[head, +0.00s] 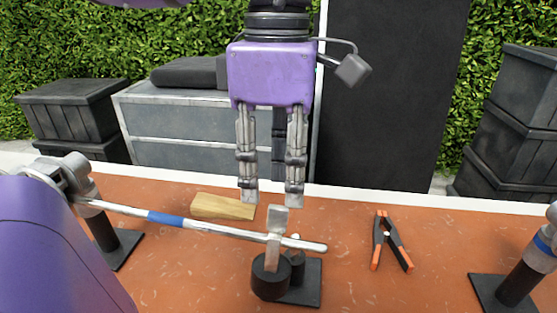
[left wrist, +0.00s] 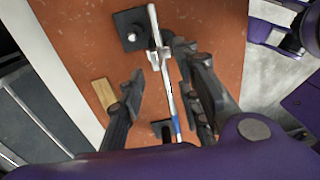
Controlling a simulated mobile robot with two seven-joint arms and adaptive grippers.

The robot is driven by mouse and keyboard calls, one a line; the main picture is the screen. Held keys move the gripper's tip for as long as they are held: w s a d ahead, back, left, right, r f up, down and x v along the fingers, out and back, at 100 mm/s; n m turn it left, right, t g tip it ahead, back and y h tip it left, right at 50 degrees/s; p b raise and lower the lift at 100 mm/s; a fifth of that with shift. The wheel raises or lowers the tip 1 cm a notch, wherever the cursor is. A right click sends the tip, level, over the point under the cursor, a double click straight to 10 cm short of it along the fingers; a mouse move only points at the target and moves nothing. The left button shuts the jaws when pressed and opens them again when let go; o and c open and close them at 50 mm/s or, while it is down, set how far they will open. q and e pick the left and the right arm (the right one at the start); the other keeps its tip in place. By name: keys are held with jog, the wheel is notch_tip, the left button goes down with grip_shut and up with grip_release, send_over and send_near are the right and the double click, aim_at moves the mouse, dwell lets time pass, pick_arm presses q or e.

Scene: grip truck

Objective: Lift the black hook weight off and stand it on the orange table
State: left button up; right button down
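The black hook weight (head: 270,281) hangs from a silver rod (head: 215,228) by its flat grey hook (head: 276,226), near the rod's free right end. The hook also shows over the rod in the left wrist view (left wrist: 155,60). My left gripper (head: 270,200) points down, open and empty, its fingertips apart at about the height of the hook's top in the head view. In the left wrist view the hook lies between the fingers. I cannot tell exact depth; no contact shows. The orange table (head: 185,270) lies below. My right gripper is not in view.
A black base plate with a short post (head: 303,290) stands beside the weight. A wooden block (head: 222,207) lies behind the rod. A clamp with orange tips (head: 391,240) lies right, before another stand (head: 515,285). A left stand (head: 118,248) holds the rod.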

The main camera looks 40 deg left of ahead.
aim_at(276, 209)
pick_arm(q)
notch_tip(276, 209, down, 4)
jog(key=shift+r+b, duration=0.1)
jog(key=shift+b, duration=0.8)
jog(key=shift+d+f+b, duration=0.1)
jog(key=shift+f+b, duration=0.7)
jog(key=shift+f, duration=0.55)
grip_shut()
jog(key=shift+r, duration=0.15)
jog(key=shift+r+p, duration=0.7)
jog(key=shift+r, duration=0.45)
jog(key=shift+s, duration=0.1)
